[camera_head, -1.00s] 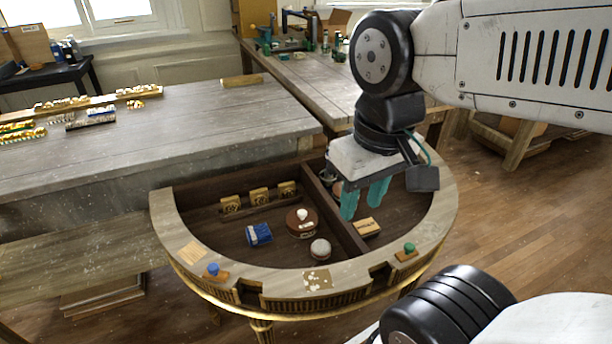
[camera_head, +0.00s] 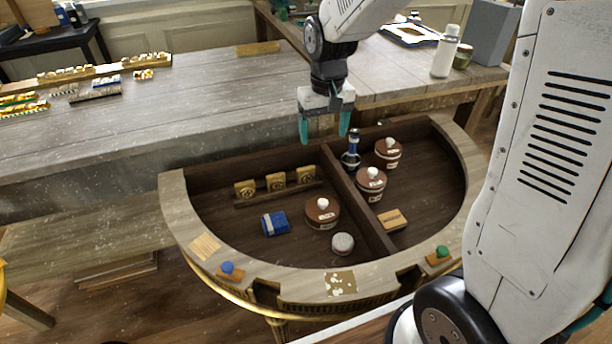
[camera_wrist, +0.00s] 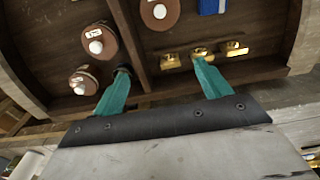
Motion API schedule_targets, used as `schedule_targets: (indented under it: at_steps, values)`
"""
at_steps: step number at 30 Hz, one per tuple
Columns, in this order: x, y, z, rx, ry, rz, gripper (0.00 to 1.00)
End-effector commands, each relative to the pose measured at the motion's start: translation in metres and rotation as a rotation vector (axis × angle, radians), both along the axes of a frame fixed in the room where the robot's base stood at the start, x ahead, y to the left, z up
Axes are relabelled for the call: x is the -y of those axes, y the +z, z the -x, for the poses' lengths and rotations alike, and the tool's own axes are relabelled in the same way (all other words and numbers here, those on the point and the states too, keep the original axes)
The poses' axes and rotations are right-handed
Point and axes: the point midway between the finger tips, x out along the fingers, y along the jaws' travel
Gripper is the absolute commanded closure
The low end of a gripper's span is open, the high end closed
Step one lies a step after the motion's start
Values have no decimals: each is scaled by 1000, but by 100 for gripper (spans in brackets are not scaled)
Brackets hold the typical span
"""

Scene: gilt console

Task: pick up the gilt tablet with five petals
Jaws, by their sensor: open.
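Three gilt tablets stand in a row on a small dark rack (camera_head: 262,200) in the left compartment of the half-round console: a left one (camera_head: 245,189), a middle one (camera_head: 276,182) and a right one (camera_head: 306,174). Each has a flower-like mark, but the petals are too small to count. In the wrist view the tablets (camera_wrist: 234,48) show near the right fingertip, which partly covers one. My gripper (camera_head: 325,138) is open and empty, above the console's back edge and to the upper right of the tablets.
The left compartment also holds a blue box (camera_head: 275,223), a brown lidded pot (camera_head: 322,212) and a grey-white round thing (camera_head: 342,243). A divider (camera_head: 357,215) separates more pots (camera_head: 371,184), a blue-topped bottle (camera_head: 351,158) and a wooden block (camera_head: 392,219). Blue (camera_head: 227,267) and green (camera_head: 442,251) knobs sit on the rim.

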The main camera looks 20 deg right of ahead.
Motion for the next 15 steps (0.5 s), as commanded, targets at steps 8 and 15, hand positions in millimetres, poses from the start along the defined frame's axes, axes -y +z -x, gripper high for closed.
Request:
schedule_targets:
  at_steps: [8,15]
  values:
    - [-11,-102,-71,-33,1,1,24]
    - [-14,-140,-87,-39,0,1,24]
